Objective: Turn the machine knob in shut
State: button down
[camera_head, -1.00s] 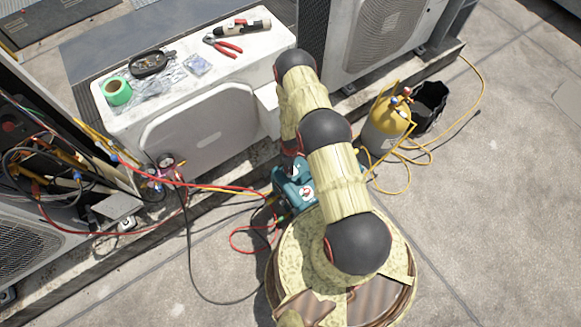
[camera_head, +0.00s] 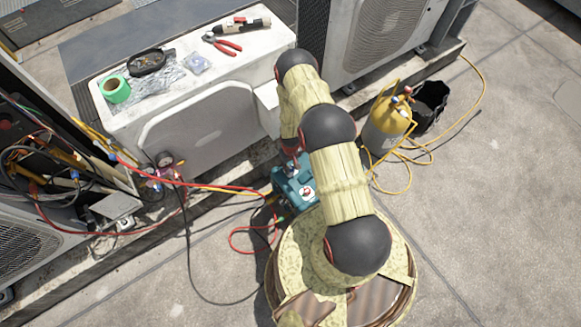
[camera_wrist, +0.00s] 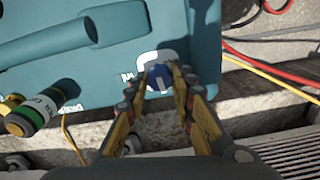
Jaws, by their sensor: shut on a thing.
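The teal machine (camera_head: 294,184) stands on the ground beside my arm in the head view, partly hidden by it. In the wrist view the machine (camera_wrist: 120,60) fills the upper left. Its blue knob (camera_wrist: 158,84) sits on a pale panel with white markings. My gripper (camera_wrist: 159,72) reaches over this face, with one finger on each side of the knob, and is shut on it. The fingertips hide part of the knob, and I cannot read its setting. The gripper is hidden behind my arm in the head view.
A brass and green hose fitting (camera_wrist: 33,114) is at the left in the wrist view. Red and yellow hoses (camera_head: 225,189) run across the ground to the machine. A yellow cylinder (camera_head: 386,130) stands at the right. A white condenser (camera_head: 205,137) is behind.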

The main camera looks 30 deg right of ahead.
aim_at(291, 168)
jog(key=shift+m, duration=0.6)
jog(key=c, duration=1.5)
grip_release()
jog(key=shift+r, duration=0.1)
notch_tip(291, 168, up, 12)
